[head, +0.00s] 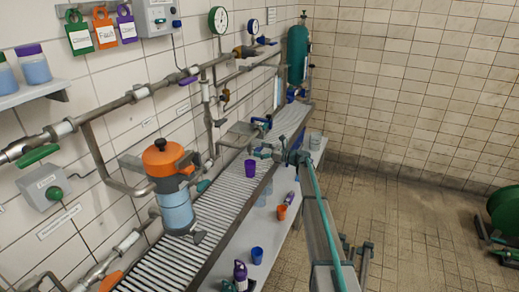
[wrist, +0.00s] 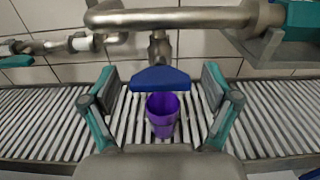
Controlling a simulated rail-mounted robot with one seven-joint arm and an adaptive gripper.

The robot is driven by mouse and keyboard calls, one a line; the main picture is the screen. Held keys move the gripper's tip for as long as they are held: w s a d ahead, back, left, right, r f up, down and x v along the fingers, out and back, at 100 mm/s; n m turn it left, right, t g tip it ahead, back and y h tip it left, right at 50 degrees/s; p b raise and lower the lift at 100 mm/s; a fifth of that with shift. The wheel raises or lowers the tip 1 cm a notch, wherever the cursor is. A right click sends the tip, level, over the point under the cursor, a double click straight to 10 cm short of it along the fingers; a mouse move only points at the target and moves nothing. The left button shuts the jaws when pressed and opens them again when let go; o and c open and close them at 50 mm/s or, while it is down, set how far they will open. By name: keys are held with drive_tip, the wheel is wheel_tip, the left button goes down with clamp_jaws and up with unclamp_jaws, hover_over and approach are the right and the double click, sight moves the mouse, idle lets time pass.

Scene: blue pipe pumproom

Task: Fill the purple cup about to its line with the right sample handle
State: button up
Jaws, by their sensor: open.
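The purple cup (head: 250,169) stands upright on the slatted grating (head: 190,250). In the wrist view the purple cup (wrist: 162,122) sits between the fingers of my gripper (wrist: 157,90), which is open and touches neither side of it. A blue handle (wrist: 160,78) on a pipe fitting shows just above and beyond the cup and overlaps its rim in the picture. In the head view my gripper (head: 268,152) is just right of the cup. A blue handle (head: 262,122) shows above it. The cup's line and fill level cannot be made out.
Pipes (wrist: 170,17) run close above the cup along the tiled wall. An orange-topped container (head: 172,190) stands left on the grating. A blue cup (head: 257,255), an orange cup (head: 282,212) and purple-capped bottles (head: 240,274) are on the front ledge.

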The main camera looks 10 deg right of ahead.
drive_tip(key=shift+w+a, duration=0.2)
drive_tip(key=shift+a, duration=0.05)
drive_tip(key=c, duration=1.2)
drive_tip(key=shift+o, duration=0.2)
